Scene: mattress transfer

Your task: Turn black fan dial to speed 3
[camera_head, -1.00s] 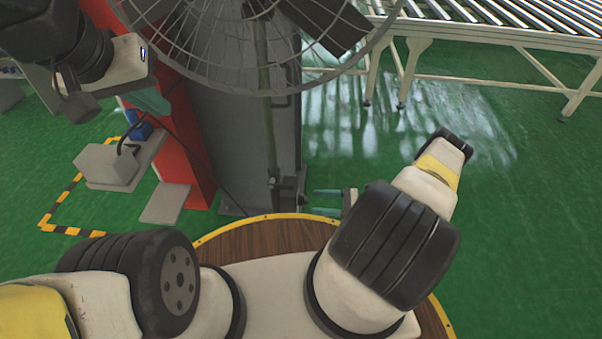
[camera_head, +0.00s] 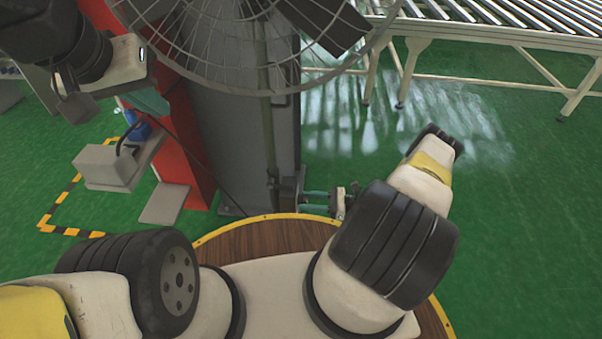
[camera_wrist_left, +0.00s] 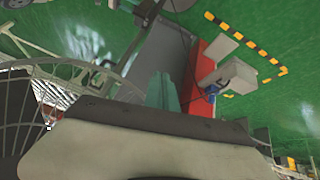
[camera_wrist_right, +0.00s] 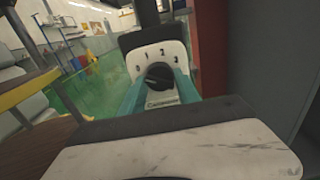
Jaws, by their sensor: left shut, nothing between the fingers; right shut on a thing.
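The black fan dial (camera_wrist_right: 159,76) sits on a white panel (camera_wrist_right: 153,53) marked 0, 1, 2 and 3, in the right wrist view. I cannot tell which number it points to. My right gripper (camera_wrist_right: 160,86) has its teal fingers on both sides of the dial, shut on it. In the head view my right gripper (camera_head: 315,201) reaches the dark control box (camera_head: 289,190) on the fan's pole; the dial face is hidden there. My left gripper (camera_head: 150,103) is at the upper left, away from the dial; its teal fingers (camera_wrist_left: 162,90) are together and empty in the left wrist view.
The fan's wire cage (camera_head: 262,80) fills the top of the head view, on a pole before a grey column (camera_head: 225,140). A red panel (camera_head: 178,150) and grey box (camera_head: 105,165) stand left. A roller conveyor (camera_head: 500,40) is at upper right. Green floor is open at right.

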